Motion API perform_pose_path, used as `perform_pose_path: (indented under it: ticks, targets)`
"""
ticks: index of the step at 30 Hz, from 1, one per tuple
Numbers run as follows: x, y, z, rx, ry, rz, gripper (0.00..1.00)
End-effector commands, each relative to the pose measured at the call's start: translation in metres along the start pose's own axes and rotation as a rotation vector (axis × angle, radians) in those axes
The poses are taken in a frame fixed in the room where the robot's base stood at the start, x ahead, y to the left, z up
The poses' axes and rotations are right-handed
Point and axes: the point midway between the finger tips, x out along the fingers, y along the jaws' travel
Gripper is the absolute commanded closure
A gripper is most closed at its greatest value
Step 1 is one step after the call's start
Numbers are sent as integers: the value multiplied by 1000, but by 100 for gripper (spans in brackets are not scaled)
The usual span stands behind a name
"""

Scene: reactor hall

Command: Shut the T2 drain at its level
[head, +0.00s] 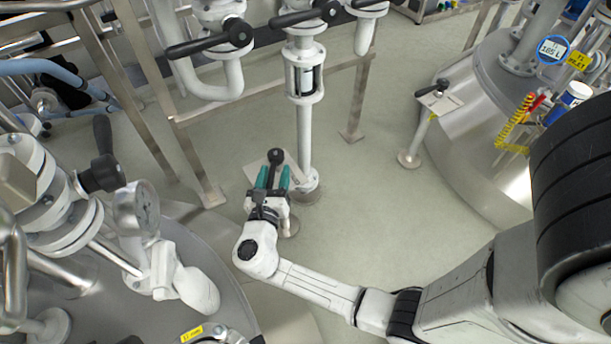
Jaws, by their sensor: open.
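My gripper (272,178) is near the picture's middle, with its two teal fingers apart. A black ball-ended lever (276,157) shows between and just beyond the fingertips; I cannot tell whether they touch it. It rises from a pale plate (252,170) on a floor stand, partly hidden by my gripper. The steel tank (480,135) at right carries a round blue-rimmed display (552,50) that seems to read 185 L. A yellow tag (579,61) beside it seems to end in INLET. No label naming the T2 drain is readable.
Another stand with a black lever (432,90) is beside the right tank. A left tank (120,285) carries a gauge (137,210).

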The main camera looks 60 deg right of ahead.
Motion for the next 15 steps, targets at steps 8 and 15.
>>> perform_pose_path:
  ticks: [8,15]
  targets:
    - [-28,-49,32,-3,1,3,51]
    - [-51,-86,42,-2,0,1,51]
